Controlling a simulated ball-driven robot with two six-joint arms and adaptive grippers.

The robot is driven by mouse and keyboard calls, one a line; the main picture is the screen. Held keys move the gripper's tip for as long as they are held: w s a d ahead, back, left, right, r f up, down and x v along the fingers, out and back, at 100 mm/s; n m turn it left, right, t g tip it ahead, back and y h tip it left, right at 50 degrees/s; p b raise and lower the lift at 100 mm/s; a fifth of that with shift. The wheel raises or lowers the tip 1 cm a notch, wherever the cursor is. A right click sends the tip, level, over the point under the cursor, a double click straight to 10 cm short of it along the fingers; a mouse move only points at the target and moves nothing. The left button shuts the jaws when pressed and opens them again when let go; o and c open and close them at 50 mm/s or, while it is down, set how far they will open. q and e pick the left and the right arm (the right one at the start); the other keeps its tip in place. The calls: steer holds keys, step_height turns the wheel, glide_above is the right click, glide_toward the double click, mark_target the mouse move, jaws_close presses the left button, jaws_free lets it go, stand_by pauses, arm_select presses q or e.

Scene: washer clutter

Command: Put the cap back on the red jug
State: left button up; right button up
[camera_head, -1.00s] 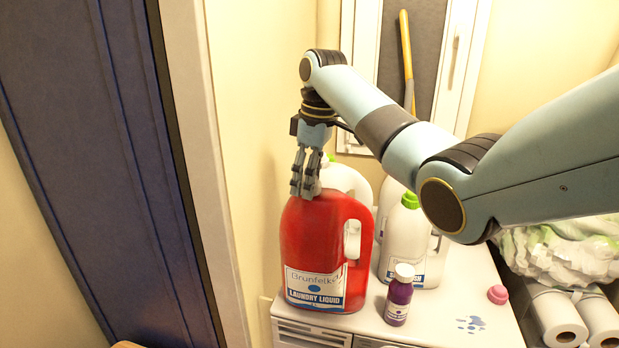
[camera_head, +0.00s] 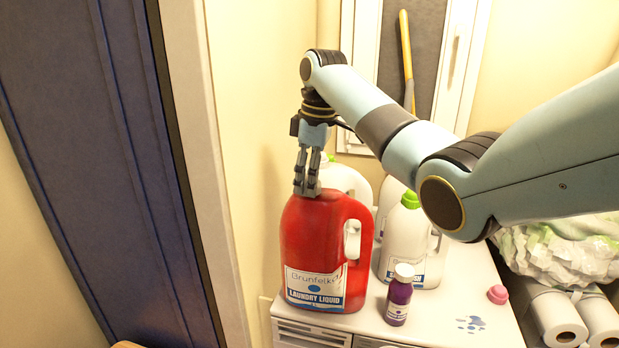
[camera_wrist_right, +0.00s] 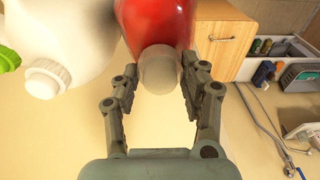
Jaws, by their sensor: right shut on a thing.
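The red jug (camera_head: 318,242) stands upright on the white machine top, its handle to the right. My right gripper (camera_head: 307,190) points down at the top of the jug. My left gripper is not in view.
White jugs (camera_head: 405,240) stand behind and right of the red jug, one with a green cap (camera_head: 410,200). A small purple bottle (camera_head: 399,297) stands in front. A pink cap (camera_head: 498,293) lies at the right. A wall is close on the left.

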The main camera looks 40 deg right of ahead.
steer(key=m, duration=0.4)
steer(key=shift+f, duration=0.1)
steer(key=m, duration=0.3)
steer(key=shift+m+h, duration=0.3)
steer(key=shift+h, duration=0.1)
steer(key=m, duration=0.3)
steer(key=shift+m, duration=0.4)
steer(key=m, duration=0.3)
steer(key=shift+h, duration=0.4)
steer(key=o, duration=1.3)
steer(key=shift+c, duration=0.9)
